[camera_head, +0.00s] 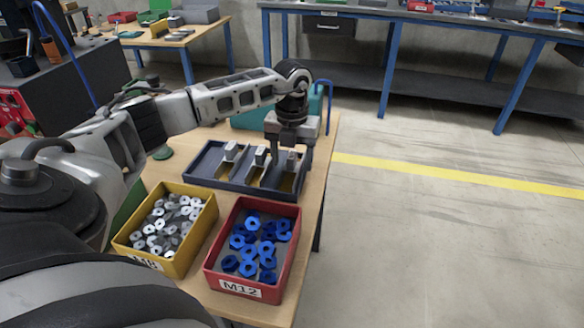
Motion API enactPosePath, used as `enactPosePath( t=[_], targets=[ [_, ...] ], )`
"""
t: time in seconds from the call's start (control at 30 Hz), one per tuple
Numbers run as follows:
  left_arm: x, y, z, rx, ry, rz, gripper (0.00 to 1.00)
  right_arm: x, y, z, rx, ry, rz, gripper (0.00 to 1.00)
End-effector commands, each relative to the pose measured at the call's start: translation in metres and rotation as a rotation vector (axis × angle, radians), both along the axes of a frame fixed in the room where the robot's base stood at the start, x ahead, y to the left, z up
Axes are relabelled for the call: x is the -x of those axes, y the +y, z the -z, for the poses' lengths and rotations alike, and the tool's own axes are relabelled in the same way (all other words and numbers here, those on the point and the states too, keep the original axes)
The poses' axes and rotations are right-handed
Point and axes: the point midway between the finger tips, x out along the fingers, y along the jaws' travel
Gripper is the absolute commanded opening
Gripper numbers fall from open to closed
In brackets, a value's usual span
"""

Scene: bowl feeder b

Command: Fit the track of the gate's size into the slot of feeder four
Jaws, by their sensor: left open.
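A dark tray (196,170) on the wooden bench holds several metal tracks side by side, each with a light grey block. The left track (230,152) and the middle track (260,156) show clearly. The right track (290,165) is partly covered by my left gripper. My left gripper (291,160) points down over the right end of the tray, its fingers apart on either side of the right track's block. Contact cannot be told. A teal housing (318,105) stands behind, mostly hidden by my arm; no slot or gate shows. My right gripper is out of view.
A yellow M8 bin (202,222) of silver nuts and a red M12 bin (212,262) of blue nuts stand in front of the tray. A blue bent pipe (329,100) rises at the back right. The bench's right edge is close to the tray.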

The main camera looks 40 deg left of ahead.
Motion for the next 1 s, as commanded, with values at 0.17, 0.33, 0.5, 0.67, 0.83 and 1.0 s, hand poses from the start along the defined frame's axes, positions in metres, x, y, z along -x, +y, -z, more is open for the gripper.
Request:
enactPosePath(
  t=[0.17,0.33,0.5,0.67,0.83,1.0],
  targets=[
    [0.000,0.000,0.011,-0.001,0.000,0.000,0.62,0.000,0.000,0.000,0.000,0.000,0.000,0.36],
    [0.000,0.000,0.011,0.000,-0.001,0.000,0.62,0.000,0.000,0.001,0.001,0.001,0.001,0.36],
    [0.000,0.000,0.010,0.000,-0.001,0.000,0.15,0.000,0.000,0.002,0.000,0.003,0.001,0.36],
    [0.000,0.000,0.009,0.000,-0.002,0.000,0.07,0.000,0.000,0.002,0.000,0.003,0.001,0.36],
    [0.000,0.000,0.008,0.000,-0.002,-0.001,0.07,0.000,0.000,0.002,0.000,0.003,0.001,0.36],
    [-0.001,0.000,-0.002,0.000,-0.004,0.000,0.07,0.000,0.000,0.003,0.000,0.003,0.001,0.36]
  ],
)
